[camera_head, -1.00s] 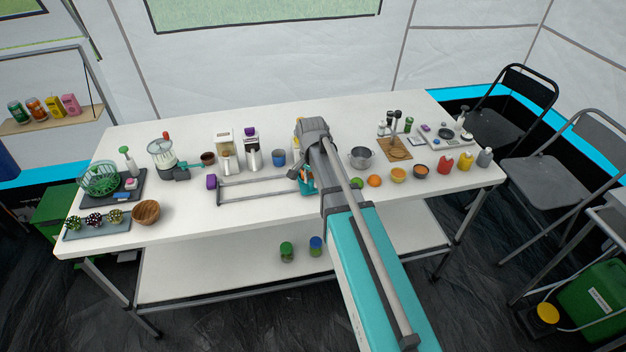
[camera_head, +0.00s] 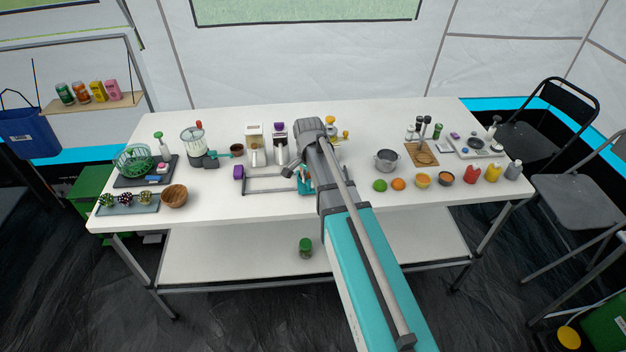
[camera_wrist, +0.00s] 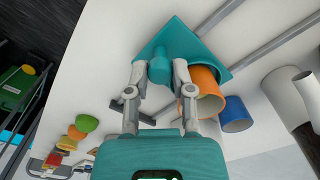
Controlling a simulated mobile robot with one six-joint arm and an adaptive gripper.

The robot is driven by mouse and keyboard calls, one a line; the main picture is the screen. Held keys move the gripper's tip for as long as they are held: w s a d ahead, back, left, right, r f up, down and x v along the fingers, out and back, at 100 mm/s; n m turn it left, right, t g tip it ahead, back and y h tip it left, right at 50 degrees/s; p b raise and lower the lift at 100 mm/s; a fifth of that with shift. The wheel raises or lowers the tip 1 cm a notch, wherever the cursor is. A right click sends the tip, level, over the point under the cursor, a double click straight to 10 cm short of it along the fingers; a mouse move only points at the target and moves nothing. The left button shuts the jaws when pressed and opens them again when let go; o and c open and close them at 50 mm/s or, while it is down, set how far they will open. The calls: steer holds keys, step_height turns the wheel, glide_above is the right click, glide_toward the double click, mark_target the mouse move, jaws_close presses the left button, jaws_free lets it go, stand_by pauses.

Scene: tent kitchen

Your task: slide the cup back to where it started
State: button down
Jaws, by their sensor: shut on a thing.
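In the wrist view my gripper (camera_wrist: 161,72) is shut on the knob of a teal pusher (camera_wrist: 183,40) with a flat, angular plate. An orange cup (camera_wrist: 207,98) is right beside the plate; I cannot tell whether they touch. A blue cup (camera_wrist: 236,115) stands just beyond the orange one. In the head view my arm hides both cups and most of the gripper; only a bit of the teal pusher (camera_head: 304,187) shows left of the arm, near the right part of the grey rail frame (camera_head: 268,191).
Dispensers (camera_head: 255,150) stand behind the frame. A wooden bowl (camera_head: 175,196) is far left.

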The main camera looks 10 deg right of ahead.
steer(key=shift+c, duration=2.4)
jaws_free()
steer(key=shift+d, duration=0.1)
steer(key=shift+r, duration=0.1)
